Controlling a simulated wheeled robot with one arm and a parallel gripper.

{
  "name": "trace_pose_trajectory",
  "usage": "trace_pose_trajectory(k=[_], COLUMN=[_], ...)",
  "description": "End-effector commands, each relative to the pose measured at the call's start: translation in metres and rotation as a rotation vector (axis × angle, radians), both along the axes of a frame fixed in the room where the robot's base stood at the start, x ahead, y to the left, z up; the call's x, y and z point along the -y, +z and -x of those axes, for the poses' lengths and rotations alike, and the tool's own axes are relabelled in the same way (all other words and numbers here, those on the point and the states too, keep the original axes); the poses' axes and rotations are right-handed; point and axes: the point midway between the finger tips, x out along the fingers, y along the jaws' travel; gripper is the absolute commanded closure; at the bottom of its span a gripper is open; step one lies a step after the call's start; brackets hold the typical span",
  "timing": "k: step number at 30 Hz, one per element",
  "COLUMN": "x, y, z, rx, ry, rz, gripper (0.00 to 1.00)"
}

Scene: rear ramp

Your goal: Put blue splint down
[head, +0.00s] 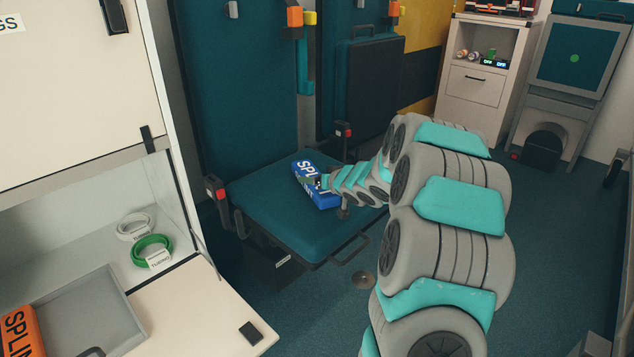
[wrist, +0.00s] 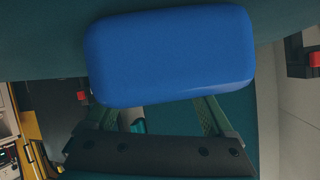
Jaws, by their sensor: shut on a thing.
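The blue splint (head: 318,188), a blue block with white lettering, is at the teal seat cushion (head: 285,225) in the head view. My gripper (head: 324,182) is at its right side, shut on it. In the wrist view the blue splint (wrist: 170,58) fills the upper middle, with the green fingers of my gripper (wrist: 170,112) reaching up to its lower edge. The fingertips are hidden behind the splint. I cannot tell whether the splint touches the cushion or is held just above it.
An open cabinet at left holds a white roll (head: 134,227), a green roll (head: 152,251), a grey tray (head: 80,318) and an orange splint (head: 20,330). Red buckles (head: 219,192) flank the seat. A white cabinet (head: 480,80) stands at the back. Floor at right is clear.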

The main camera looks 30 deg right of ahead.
Motion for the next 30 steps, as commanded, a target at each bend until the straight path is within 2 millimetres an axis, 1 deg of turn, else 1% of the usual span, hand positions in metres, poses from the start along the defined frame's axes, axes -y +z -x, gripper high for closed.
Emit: trace_pose_trajectory(k=[3, 4, 6, 7, 15, 17, 20, 23, 30], x=[0.0, 0.0, 0.0, 0.0, 0.0, 0.001, 0.002, 0.004, 0.008], y=[-0.001, -0.001, -0.001, -0.001, 0.002, 0.003, 0.008, 0.018, 0.041], z=[0.0, 0.0, 0.0, 0.0, 0.0, 0.004, 0.014, 0.029, 0.072], rx=[0.0, 0.001, 0.001, 0.001, 0.001, 0.0, 0.0, 0.003, 0.003], ry=[0.0, 0.0, 0.0, 0.0, 0.001, 0.0, -0.001, -0.003, -0.002], rz=[0.0, 0.0, 0.0, 0.0, 0.0, -0.001, 0.0, 0.0, 0.002], gripper=[0.74, 0.09, 0.01, 0.0, 0.0, 0.0, 0.0, 0.0, 0.0])
